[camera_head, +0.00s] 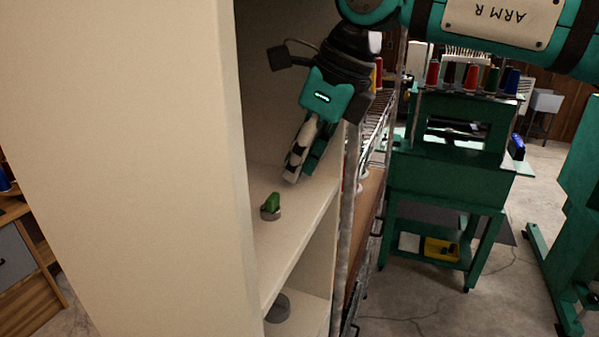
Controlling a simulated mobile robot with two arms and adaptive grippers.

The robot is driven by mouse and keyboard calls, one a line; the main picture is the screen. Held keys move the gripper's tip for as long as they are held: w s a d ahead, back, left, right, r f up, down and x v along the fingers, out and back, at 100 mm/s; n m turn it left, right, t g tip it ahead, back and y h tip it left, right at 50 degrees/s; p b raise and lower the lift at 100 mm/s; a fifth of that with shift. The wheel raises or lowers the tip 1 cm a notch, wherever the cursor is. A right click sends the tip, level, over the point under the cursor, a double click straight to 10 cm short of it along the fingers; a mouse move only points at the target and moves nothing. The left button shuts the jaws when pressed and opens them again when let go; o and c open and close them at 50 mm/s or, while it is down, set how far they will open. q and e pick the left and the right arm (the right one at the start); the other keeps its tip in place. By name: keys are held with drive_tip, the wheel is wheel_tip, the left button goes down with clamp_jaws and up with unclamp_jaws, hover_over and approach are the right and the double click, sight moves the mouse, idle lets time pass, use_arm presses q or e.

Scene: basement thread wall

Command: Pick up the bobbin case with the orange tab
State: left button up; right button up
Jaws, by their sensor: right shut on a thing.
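My right gripper (297,163) reaches into the pale shelf unit from above, fingers pointing down and left. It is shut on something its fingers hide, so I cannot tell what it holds. A small round grey bobbin case with a green tab (271,205) stands on the shelf board, below and to the left of the fingertips and apart from them. No orange tab shows anywhere in view. A round grey thing (278,307) sits on the lower shelf, its top partly hidden by the board. My left gripper is not in view.
The pale side panel (130,150) of the shelf unit fills the left and hides part of the shelf (295,225). A wire rack (368,200) stands close at its right. Beyond are a green machine stand (445,190) with thread spools and open floor.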

drive_tip(key=s+d+b, duration=0.3)
drive_tip(key=d, duration=0.5)
drive_tip(key=s+d+b, duration=0.4)
drive_tip(key=d, duration=0.4)
drive_tip(key=shift+d, duration=0.35)
